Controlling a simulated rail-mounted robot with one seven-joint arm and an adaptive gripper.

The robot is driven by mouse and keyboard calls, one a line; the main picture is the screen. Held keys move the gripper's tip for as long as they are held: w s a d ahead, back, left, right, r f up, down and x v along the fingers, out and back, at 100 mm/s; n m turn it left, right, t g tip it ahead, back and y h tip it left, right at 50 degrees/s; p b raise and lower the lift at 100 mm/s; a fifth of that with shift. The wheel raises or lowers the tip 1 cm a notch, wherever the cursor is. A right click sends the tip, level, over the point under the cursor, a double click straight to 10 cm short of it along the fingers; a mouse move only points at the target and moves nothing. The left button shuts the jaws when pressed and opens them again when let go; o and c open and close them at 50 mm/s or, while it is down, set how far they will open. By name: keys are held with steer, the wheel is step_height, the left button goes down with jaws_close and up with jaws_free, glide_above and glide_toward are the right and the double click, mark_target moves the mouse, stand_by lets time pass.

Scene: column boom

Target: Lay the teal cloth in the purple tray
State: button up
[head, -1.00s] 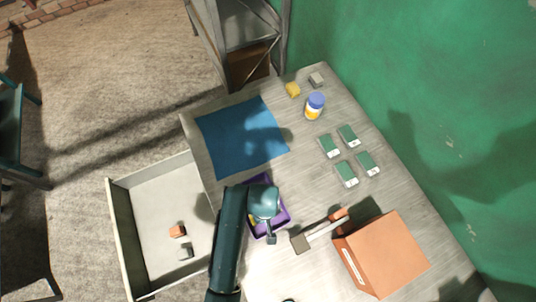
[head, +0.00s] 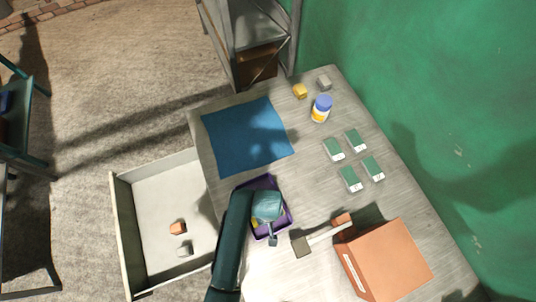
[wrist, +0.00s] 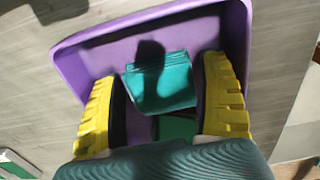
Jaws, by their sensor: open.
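The purple tray (head: 284,222) is on the table, partly hidden by my arm in the head view. In the wrist view the purple tray (wrist: 90,60) fills the upper middle. The teal cloth (wrist: 172,88) shows there as a small folded piece inside the tray, between my fingers. My gripper (wrist: 160,78) is open, with yellow-padded fingers on either side of the cloth and apart from it at the visible edges. In the head view my gripper (head: 271,238) is over the tray, and the cloth is hidden there.
A blue mat (head: 240,140) lies beyond the tray. A hammer (head: 322,236) and an orange box (head: 392,262) are to its right. Several green-and-white packs (head: 350,180), a blue-capped bottle (head: 321,108) and a yellow block (head: 300,91) stand farther back.

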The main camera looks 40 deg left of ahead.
step_height(320, 180, up, 12)
steer(key=p, duration=0.1)
steer(key=shift+r+p, duration=0.15)
steer(key=shift+p, duration=0.2)
steer(key=w+d+r+m+t+y, duration=0.1)
steer(key=w+d+r+m+t, duration=0.15)
steer(key=w+r+t, duration=0.7)
steer(key=w+d+r+m+t+y, duration=0.15)
steer(key=w+r+m, duration=0.4)
steer(key=r, duration=0.85)
steer(key=s+d+r+m+t+h, duration=0.1)
steer(key=d+r+t, duration=0.2)
steer(key=r, duration=0.6)
steer(key=s+d+r+m+t+h, duration=0.1)
steer(key=d+r+t, duration=0.3)
steer(key=r, duration=0.6)
steer(key=s+d+r+m+t+h, duration=0.1)
steer(key=d+r+t, duration=0.3)
steer(key=r, duration=0.6)
steer(key=shift+s+d+m, duration=0.5)
steer(key=shift+s+m, duration=0.2)
steer(key=shift+s, duration=0.05)
